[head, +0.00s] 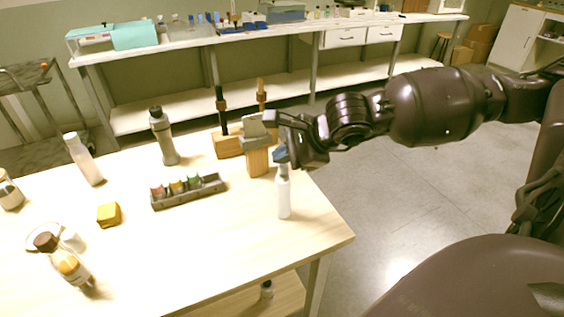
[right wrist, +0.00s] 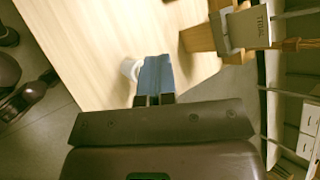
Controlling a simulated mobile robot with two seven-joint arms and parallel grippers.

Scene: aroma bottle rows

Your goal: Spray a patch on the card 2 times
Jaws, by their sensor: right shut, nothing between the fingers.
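A white spray bottle (head: 284,198) with a blue spray head (head: 281,156) stands upright near the table's right edge. My right gripper (head: 287,149) is at the blue head, its fingers shut with nothing between them. In the right wrist view, the fingertips (right wrist: 153,100) sit against or just over the blue head (right wrist: 155,75), and part of the white body (right wrist: 130,68) shows beside it. A pale grey card-like plate (head: 254,126) is on a wooden block (head: 257,161) behind the bottle. The plate (right wrist: 248,25) bears small lettering. My left gripper is out of view.
A grey rack (head: 188,196) holds several small coloured items. A grey bottle (head: 162,136), a white bottle (head: 83,160), a yellow block (head: 109,214) and an amber bottle (head: 67,264) stand further left. The front middle of the wooden table (head: 190,260) is clear.

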